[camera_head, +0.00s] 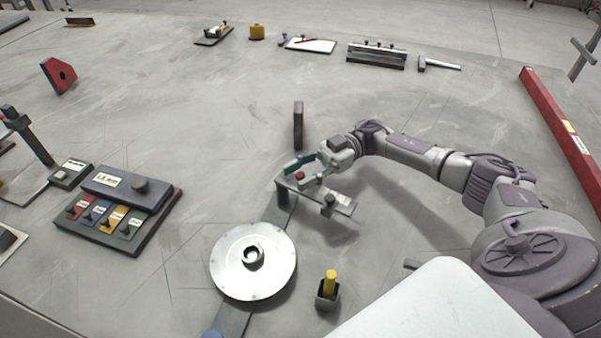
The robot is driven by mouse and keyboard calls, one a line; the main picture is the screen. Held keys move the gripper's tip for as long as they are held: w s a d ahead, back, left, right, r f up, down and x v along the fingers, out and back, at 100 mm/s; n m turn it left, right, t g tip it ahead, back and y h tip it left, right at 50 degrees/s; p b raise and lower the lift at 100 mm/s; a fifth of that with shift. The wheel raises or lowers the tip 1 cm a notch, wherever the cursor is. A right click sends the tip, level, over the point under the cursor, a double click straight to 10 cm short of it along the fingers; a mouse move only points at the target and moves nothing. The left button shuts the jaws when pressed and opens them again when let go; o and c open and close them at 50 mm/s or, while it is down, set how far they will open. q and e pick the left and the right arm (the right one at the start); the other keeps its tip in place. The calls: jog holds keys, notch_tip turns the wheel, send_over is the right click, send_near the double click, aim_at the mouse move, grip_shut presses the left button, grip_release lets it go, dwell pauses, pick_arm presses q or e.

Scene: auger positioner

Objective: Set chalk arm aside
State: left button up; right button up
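The flat grey bar that looks like the chalk arm (337,201) extends to the right from the top of a dark rail. A red knob (300,175) stands at its left end and a dark clamp (328,205) near its right end. My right gripper (303,171) is at the red knob, its green-tipped fingers on either side of it. I cannot tell whether they grip it. A round silver disc (228,270) with a dark central hub sits over the rail (281,211), below the gripper. My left gripper is not in view.
A yellow stick (330,282) stands in a small dark holder (327,301) right of the disc. A panel with coloured switches (120,210) lies left. A red-sided upright block (298,125) stands behind the gripper. A long red beam (560,125) lies right. Bare table lies between.

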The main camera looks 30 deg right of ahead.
jog(key=d, duration=1.2)
jog(key=shift+w, duration=0.45)
